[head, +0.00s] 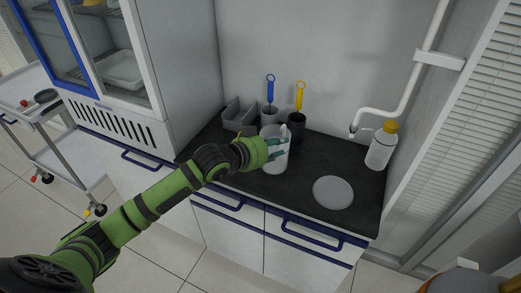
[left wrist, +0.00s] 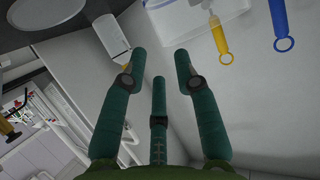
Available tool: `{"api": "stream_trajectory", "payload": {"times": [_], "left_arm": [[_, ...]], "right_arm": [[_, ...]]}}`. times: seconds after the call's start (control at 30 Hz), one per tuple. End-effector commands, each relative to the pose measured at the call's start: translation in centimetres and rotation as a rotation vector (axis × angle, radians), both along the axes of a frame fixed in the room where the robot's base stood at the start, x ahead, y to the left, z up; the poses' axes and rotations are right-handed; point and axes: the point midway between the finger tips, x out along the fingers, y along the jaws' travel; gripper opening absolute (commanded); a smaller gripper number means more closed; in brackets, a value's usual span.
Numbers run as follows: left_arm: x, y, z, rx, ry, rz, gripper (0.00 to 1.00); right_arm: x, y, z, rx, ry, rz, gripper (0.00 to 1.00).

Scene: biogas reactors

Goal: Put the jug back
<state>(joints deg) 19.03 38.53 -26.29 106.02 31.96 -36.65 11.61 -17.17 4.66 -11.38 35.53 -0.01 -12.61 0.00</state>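The pale translucent jug (head: 272,165) stands upright on the dark worktop (head: 300,210) in the head view. My left gripper (head: 281,148) is over its upper part and hides some of it. In the left wrist view the fingers of that gripper (left wrist: 160,70) are spread with nothing between them. A pale wall, probably the jug's (left wrist: 232,12), shows past the fingertips at the top edge. I cannot tell whether a finger touches the jug. A flat round grey disc (head: 333,192) lies on the worktop to the right. My right gripper is not in view.
Behind the jug are a dark cup (head: 297,128) with a yellow-handled tool, a blue-handled tool (head: 270,88) and a grey divided holder (head: 238,115). A bottle with a yellow cap (head: 381,147) stands at the back right, near a white pipe (head: 407,90). The worktop around the disc is clear.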

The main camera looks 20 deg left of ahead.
Motion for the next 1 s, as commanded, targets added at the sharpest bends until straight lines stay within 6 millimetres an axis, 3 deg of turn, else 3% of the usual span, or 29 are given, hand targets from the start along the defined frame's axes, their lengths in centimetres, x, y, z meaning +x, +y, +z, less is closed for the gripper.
{"api": "stream_trajectory", "payload": {"times": [0.2,0.4,1.0], "left_arm": [[-3.8,1.7,1.4,0.005,0.000,-0.001,0.30],[-6.0,2.6,2.5,0.003,0.001,-0.001,0.30],[-6.6,2.8,2.9,0.000,0.001,0.000,0.30]], "right_arm": [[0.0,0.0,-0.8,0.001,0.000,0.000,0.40],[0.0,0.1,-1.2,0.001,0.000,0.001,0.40],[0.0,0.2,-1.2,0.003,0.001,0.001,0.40]]}}
